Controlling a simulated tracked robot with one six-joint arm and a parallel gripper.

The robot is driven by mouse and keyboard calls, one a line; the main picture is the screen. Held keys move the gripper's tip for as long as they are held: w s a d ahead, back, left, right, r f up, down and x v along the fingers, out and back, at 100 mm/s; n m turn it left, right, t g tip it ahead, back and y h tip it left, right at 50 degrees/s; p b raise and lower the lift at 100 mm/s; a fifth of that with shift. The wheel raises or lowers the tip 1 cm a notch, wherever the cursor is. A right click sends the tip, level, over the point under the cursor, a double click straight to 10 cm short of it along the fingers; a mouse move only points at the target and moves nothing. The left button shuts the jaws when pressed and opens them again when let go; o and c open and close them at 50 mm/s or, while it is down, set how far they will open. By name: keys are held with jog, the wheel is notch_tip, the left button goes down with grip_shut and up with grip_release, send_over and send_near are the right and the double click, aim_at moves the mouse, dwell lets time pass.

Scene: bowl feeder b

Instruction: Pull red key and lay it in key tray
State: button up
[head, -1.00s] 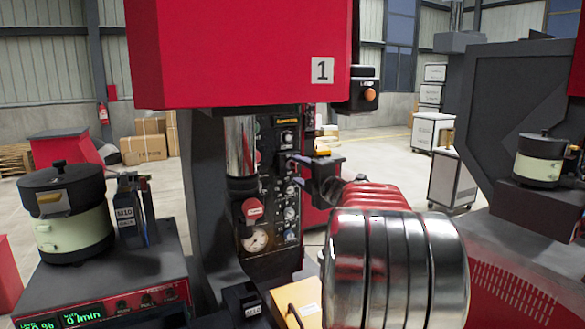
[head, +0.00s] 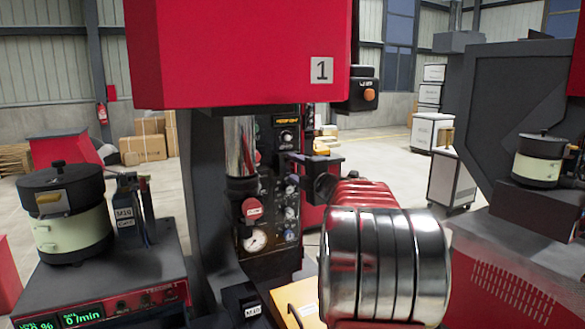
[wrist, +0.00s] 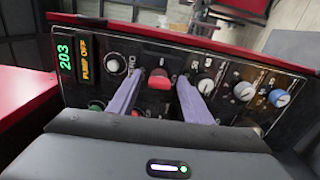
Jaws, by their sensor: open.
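A red key (wrist: 159,81) stands out from a dark control panel (wrist: 122,62) in the middle of the wrist view. My gripper (wrist: 162,75) is open, with one purple-grey finger on each side of the key. I cannot tell whether either finger touches it. In the head view my gripper (head: 293,168) is at the front of the panel (head: 283,132), seen from the side. The key cannot be made out clearly there. I cannot identify the key tray in either view.
Several knobs sit close by on the panel, including a blue one (wrist: 279,97), and a red button (wrist: 159,107) lies below the key. A red machine head (head: 235,55) hangs above the panel. A yellow box (head: 297,303) lies low in front.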

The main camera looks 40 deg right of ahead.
jog(key=shift+c, duration=0.2)
dwell(0.5)
grip_shut()
dwell(0.3)
jog(key=shift+s, duration=0.1)
jog(key=shift+s+a, duration=0.15)
jog(key=shift+s, duration=0.25)
jog(key=shift+s+a, duration=0.1)
jog(key=shift+s, duration=0.2)
jog(key=shift+s+a, duration=0.15)
jog(key=shift+s, duration=0.2)
jog(key=shift+s+a, duration=0.1)
jog(key=shift+s, duration=0.2)
jog(key=shift+s+a, duration=0.2)
jog(key=shift+s, duration=0.5)
jog(key=shift+s+a, duration=0.1)
jog(key=shift+s, duration=0.2)
